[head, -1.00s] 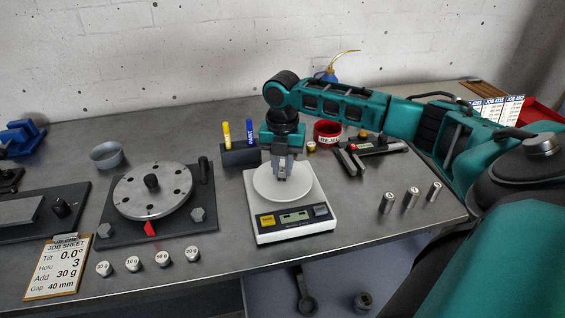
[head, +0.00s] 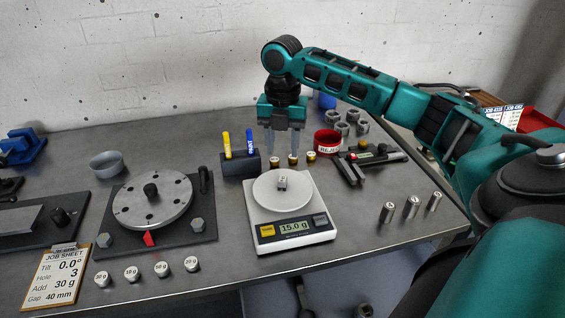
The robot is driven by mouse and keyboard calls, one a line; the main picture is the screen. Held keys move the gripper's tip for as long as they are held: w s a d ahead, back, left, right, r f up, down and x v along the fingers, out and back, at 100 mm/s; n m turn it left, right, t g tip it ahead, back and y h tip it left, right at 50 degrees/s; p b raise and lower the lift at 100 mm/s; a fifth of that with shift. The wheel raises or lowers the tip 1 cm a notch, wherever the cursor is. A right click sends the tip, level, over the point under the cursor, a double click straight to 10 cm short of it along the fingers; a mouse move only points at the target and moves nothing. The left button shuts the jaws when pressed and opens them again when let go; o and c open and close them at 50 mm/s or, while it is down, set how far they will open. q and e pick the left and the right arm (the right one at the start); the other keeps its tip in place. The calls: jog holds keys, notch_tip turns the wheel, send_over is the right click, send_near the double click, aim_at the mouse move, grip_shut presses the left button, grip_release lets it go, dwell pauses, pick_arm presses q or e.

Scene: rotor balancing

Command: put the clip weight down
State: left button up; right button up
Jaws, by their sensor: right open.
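The clip weight (head: 282,182) is a small grey metal piece resting on the round white pan of the scale (head: 264,207). The scale's display (head: 294,227) reads 15.0 g. My right gripper (head: 283,160) is open and empty above the far edge of the pan, with its fingers pointing down. It is clear of the clip weight. My left gripper is not in view.
The rotor disc (head: 152,200) on its dark base is left of the scale. Several labelled weights (head: 162,269) line the front. A pen holder (head: 240,162), brass pieces (head: 293,160), a red reject dish (head: 327,143) and a caliper (head: 372,156) stand behind. Metal cylinders (head: 388,212) are at right.

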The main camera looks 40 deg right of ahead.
notch_tip(320, 180, up, 4)
jog(key=shift+f, duration=0.2)
dwell(0.6)
